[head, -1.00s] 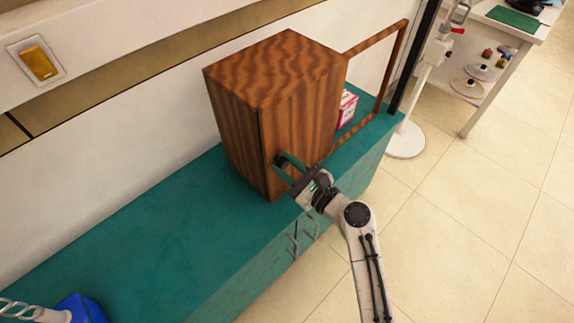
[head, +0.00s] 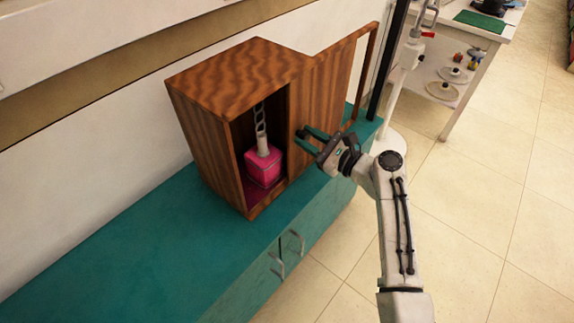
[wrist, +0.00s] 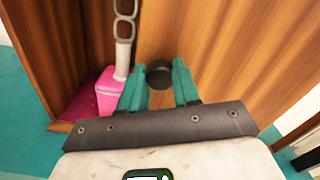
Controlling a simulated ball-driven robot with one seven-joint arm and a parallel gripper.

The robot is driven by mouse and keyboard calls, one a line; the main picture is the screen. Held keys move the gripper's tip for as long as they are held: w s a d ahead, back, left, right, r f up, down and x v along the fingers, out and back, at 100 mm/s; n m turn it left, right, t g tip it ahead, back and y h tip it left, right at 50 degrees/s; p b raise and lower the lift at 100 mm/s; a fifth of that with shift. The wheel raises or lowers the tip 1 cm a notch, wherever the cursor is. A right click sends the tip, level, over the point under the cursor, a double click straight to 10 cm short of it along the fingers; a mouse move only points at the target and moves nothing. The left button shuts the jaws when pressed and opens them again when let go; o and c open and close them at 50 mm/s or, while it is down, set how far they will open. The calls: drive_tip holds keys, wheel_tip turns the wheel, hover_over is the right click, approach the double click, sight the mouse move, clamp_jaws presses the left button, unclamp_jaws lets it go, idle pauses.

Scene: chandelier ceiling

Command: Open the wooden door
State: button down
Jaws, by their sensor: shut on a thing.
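The wooden door (head: 326,84) is a sliding panel on the front of a wooden cabinet (head: 232,82). It stands to the right of the cabinet's opening, in the frame that extends right. My gripper (head: 305,134) is shut on the dark round knob (wrist: 160,75) of the door, with a green finger on each side of it in the wrist view. The left part of the cabinet is open. Inside it a pink box (head: 264,166) with a white post and a hanging chain (head: 260,120) is visible.
The cabinet stands on a teal counter (head: 130,240) against a white wall, with free counter to its left. A black post (head: 390,62) stands just right of the frame. A white table (head: 480,40) is farther right, over open tiled floor.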

sight(318, 115)
drive_tip(key=w+d+b, duration=0.1)
drive_tip(key=w+d, duration=0.1)
drive_tip(key=w+d+b, duration=0.1)
drive_tip(key=w+b, duration=0.1)
drive_tip(key=w+d+b, duration=0.1)
drive_tip(key=w+d, duration=0.1)
drive_tip(key=w, duration=0.1)
drive_tip(key=shift+d+b, duration=0.3)
drive_tip(key=c, duration=0.8)
unclamp_jaws()
drive_tip(key=p+v, duration=0.2)
drive_tip(key=v, duration=0.8)
drive_tip(key=shift+s+d, duration=0.25)
